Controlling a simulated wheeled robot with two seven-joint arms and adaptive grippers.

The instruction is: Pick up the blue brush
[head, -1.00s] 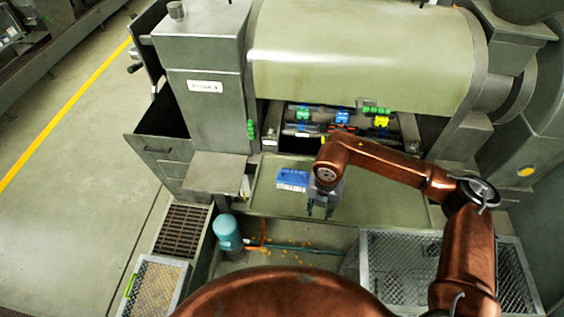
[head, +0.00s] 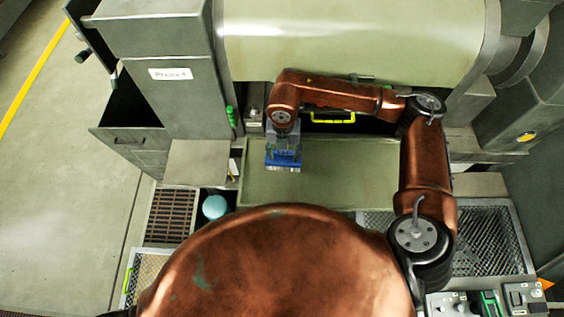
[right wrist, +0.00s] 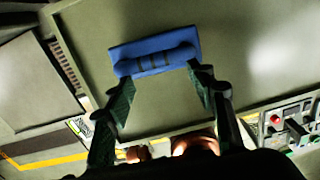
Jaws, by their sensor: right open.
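In the right wrist view the brush (right wrist: 155,55) lies just beyond the fingertips, and the gripper (right wrist: 160,85) is open with one finger towards each end of the brush's handle. I cannot tell whether the fingers touch it. My left gripper does not show.
The tray (head: 350,180) is bare to the right of the brush. The press body (head: 350,40) stands behind it, with a dark opening and a yellow handle (head: 333,118) under the cover. A small side shelf (head: 198,163) is at left, with a rusty grate (head: 170,215) below.

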